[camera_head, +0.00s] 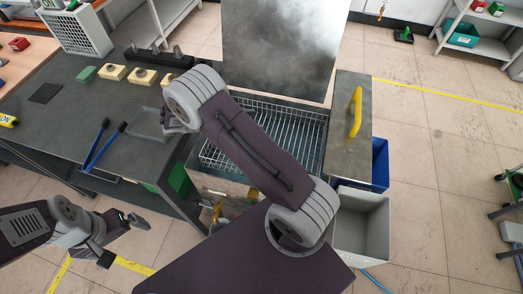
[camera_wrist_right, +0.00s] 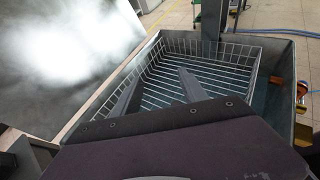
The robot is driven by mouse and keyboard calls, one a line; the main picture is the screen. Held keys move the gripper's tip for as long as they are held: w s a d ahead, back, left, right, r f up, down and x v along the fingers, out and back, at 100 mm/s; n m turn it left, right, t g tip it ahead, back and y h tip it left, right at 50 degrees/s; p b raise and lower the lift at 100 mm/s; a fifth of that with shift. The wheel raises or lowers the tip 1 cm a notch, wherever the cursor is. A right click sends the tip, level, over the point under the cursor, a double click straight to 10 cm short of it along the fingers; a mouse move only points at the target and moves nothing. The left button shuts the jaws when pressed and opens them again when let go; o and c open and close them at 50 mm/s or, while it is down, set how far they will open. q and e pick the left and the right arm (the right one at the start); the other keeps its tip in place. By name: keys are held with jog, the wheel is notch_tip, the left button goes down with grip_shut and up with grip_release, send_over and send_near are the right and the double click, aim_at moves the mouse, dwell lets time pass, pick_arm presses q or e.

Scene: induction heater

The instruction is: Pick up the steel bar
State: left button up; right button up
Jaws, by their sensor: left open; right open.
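I cannot single out the steel bar for certain. Several short grey upright pieces (camera_head: 156,49) stand in a dark rack at the back of the dark workbench (camera_head: 60,110); they may be steel bars. My left gripper (camera_head: 137,221) is open and empty, low in front of the bench. My right arm reaches up across the middle of the head view and covers part of the wire basket (camera_head: 312,130). In the right wrist view my right gripper (camera_wrist_right: 160,72) shows two separated grey fingers, with the basket beyond them and nothing held between.
Pale blocks (camera_head: 113,72) and a green block (camera_head: 83,75) sit further back. A raised metal lid (camera_head: 280,45) stands behind the basket. A grey bin (camera_head: 362,225) stands to the right, with open floor beyond.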

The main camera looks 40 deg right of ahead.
jog(key=shift+n+h, duration=0.3)
jog(key=shift+n, duration=0.1)
jog(key=f, duration=0.7)
jog(key=s+f, duration=0.1)
jog(key=f, duration=0.2)
jog(key=shift+a+f+b, duration=0.3)
jog(key=shift+a+f, duration=0.1)
jog(key=shift+d+f, duration=0.2)
jog(key=shift+f, duration=0.1)
jog(key=shift+s+d+f, duration=0.15)
jog(key=shift+s+d, duration=0.05)
jog(key=shift+d, duration=0.45)
jog(key=p+x, duration=0.1)
jog(key=x, duration=0.4)
jog(key=shift+d+f, duration=0.25)
jog(key=shift+d, duration=0.1)
jog(key=shift+a, duration=0.1)
grip_shut()
